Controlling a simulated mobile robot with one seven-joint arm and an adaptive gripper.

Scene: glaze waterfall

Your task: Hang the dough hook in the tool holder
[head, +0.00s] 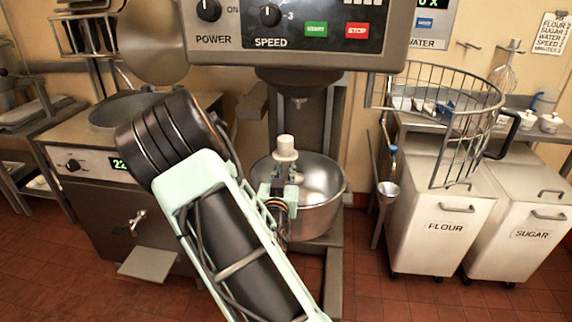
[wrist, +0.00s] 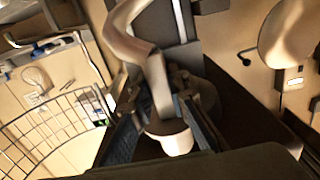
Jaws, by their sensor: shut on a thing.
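My gripper (head: 284,186) is in front of the mixer, above or beside its steel bowl (head: 322,190); the exact height is hard to tell. It is shut on the dough hook, whose pale cap (head: 285,147) points up in the head view. In the wrist view the fingers (wrist: 166,112) close around the hook's shank, and its curved metal body (wrist: 138,38) reaches away from them. My arm and gripper hide most of the hook in the head view. On the back wall at right, a whisk (head: 504,72) hangs near a small wall peg (head: 467,45); I cannot tell whether these form the tool holder.
The mixer head (head: 300,40) overhangs the bowl. A wire guard (head: 450,95) sticks out to the right, also visible in the wrist view (wrist: 55,125). Flour (head: 440,215) and sugar (head: 520,225) bins stand below a shelf. A machine with a round vat (head: 115,108) stands left.

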